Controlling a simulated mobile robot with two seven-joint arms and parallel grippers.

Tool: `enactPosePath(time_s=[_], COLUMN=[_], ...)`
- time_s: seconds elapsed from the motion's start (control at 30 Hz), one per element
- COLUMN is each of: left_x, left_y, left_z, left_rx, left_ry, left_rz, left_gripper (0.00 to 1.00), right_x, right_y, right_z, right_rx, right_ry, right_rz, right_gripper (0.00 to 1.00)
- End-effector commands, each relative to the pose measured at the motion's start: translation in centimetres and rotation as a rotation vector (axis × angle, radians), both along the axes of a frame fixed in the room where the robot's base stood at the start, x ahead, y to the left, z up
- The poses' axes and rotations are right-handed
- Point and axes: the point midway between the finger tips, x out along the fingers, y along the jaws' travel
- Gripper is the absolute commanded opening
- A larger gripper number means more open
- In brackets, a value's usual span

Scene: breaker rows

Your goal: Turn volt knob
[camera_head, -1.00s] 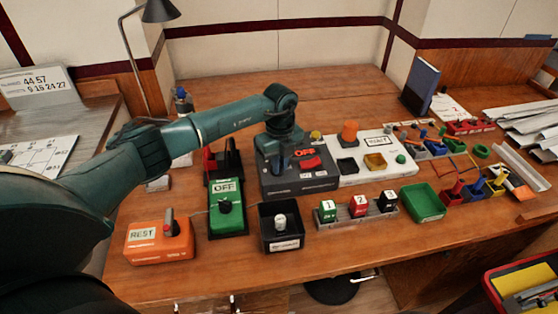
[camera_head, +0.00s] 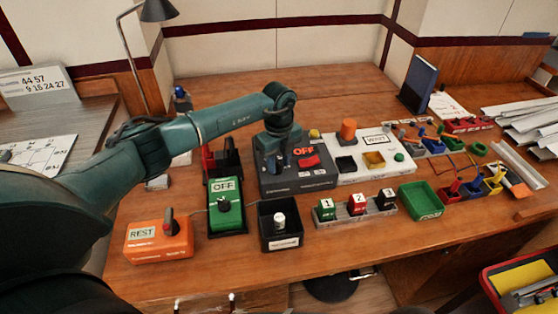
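I cannot read the word "volt" on any knob. My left gripper (camera_head: 278,162) points down over the left part of a dark grey panel (camera_head: 300,184) with an orange "OFF" label and a red rocker (camera_head: 309,161). Its fingers hide the panel under them, and any knob there is hidden. Two finger shapes show, but whether they close on something is unclear. A green box (camera_head: 228,218) marked "OFF" has a dark knob (camera_head: 224,204). My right gripper is not in view.
A black bin (camera_head: 281,243) with a white-topped piece, a rack of numbered blocks (camera_head: 356,214) and a green tray (camera_head: 419,199) stand in front. A white panel (camera_head: 374,170) with an orange knob (camera_head: 348,130) adjoins the dark panel. The table's back is clear.

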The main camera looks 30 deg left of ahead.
Motion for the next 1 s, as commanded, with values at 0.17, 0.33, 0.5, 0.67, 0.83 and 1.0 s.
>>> enactPosePath(time_s=[0.17,0.33,0.5,0.67,0.83,1.0], left_x=[-0.1,0.0,0.0,0.0,0.0,0.0], left_y=[0.0,0.0,0.0,0.0,0.0,0.0], left_z=[-0.1,0.5,3.2,6.9,10.3,12.4], left_rx=[0.000,0.000,-0.001,-0.001,-0.001,0.000], left_ry=[0.002,0.001,-0.003,-0.003,-0.003,0.000], left_rz=[-0.001,-0.001,-0.002,-0.001,-0.001,0.000], left_gripper=[0.34,0.34,0.34,0.34,0.34,0.34], right_x=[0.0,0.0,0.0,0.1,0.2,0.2], right_y=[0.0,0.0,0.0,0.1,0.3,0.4], right_z=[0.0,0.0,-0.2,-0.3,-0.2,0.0], right_rx=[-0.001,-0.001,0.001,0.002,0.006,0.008], right_ry=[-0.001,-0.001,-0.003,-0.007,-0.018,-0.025], right_rz=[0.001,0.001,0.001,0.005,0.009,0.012], right_gripper=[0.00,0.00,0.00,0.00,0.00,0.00])
